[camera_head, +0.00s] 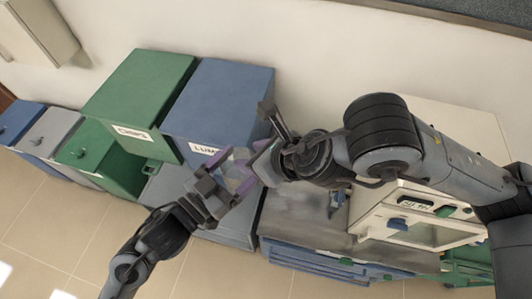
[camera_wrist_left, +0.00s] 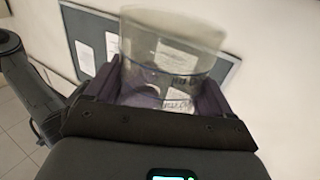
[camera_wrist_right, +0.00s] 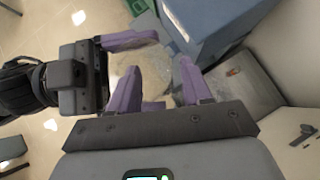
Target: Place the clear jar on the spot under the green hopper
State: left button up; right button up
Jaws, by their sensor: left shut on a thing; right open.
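The clear jar (camera_head: 238,174) is held in the air in front of the blue hopper. My left gripper (camera_head: 226,188) is shut on it; the left wrist view shows the clear jar (camera_wrist_left: 172,45) between the purple fingers. My right gripper (camera_wrist_right: 160,90) is open, with its purple fingers reaching around the jar from the other side; contact cannot be told. The green hopper (camera_head: 140,85), labelled CHIPS, stands against the wall left of the grippers. Below it is a green open-fronted bay (camera_head: 118,172); the spot inside is not clearly visible.
A blue hopper (camera_head: 222,105) stands right of the green one, partly behind the grippers. A grey bin (camera_head: 48,132) and a blue bin (camera_head: 18,122) are at far left. A grey bench top (camera_head: 300,215) and a white furnace (camera_head: 425,215) lie right. Tiled floor is clear in front.

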aim_at(239, 156)
jog(key=shift+x, duration=2.1)
pick_arm(q)
jog(key=shift+d, duration=0.1)
jog(key=shift+s+d, duration=0.1)
pick_arm(e)
grip_shut()
pick_arm(q)
jog(key=o, duration=0.8)
pick_arm(e)
jog(key=shift+r, duration=0.1)
pick_arm(q)
jog(key=shift+o, duration=0.4)
